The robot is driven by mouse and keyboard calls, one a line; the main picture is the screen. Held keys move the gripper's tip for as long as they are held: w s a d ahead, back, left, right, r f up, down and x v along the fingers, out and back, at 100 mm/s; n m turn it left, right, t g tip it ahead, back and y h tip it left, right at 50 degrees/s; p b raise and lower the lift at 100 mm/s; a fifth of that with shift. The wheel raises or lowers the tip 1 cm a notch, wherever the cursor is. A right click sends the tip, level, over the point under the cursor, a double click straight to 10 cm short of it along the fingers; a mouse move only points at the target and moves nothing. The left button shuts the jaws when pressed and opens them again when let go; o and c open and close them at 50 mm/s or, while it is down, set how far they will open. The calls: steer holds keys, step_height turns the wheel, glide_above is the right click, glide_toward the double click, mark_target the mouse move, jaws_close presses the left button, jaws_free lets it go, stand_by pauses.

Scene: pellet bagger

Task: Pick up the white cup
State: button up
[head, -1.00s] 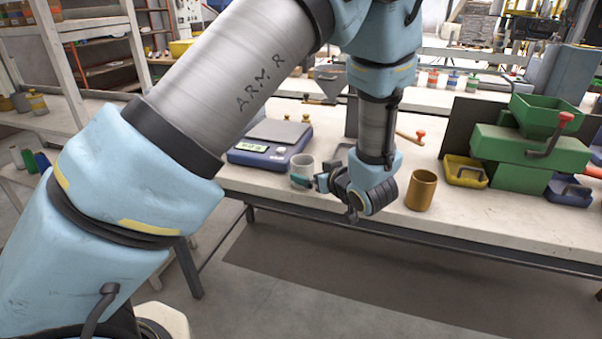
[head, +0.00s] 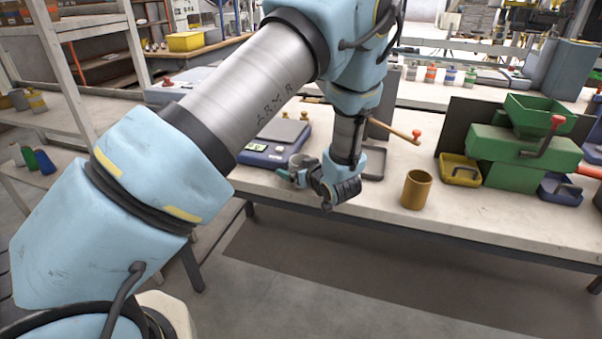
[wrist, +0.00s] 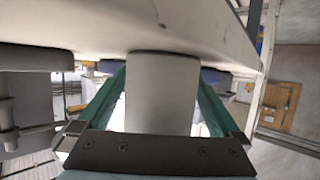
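The white cup (wrist: 162,95) stands between my gripper's two green fingers in the wrist view, its end against the pale bench. Narrow light gaps show between the cup's sides and the fingers low in that view; the fingertips lie close along its edges, and any contact there is hard to tell. My gripper (wrist: 162,90) looks open around the cup. In the head view the cup (head: 300,161) is on the bench in front of the blue scale, largely covered by my gripper (head: 297,176).
The blue scale (head: 262,153) is just behind the cup. A tan cup (head: 417,190) stands to the right on the bench (head: 395,205). Farther right are a yellow tray (head: 460,171) and a green machine (head: 510,155). The bench's front edge is close below my gripper.

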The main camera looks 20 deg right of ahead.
steer(key=c, duration=1.3)
steer(key=shift+r, duration=0.1)
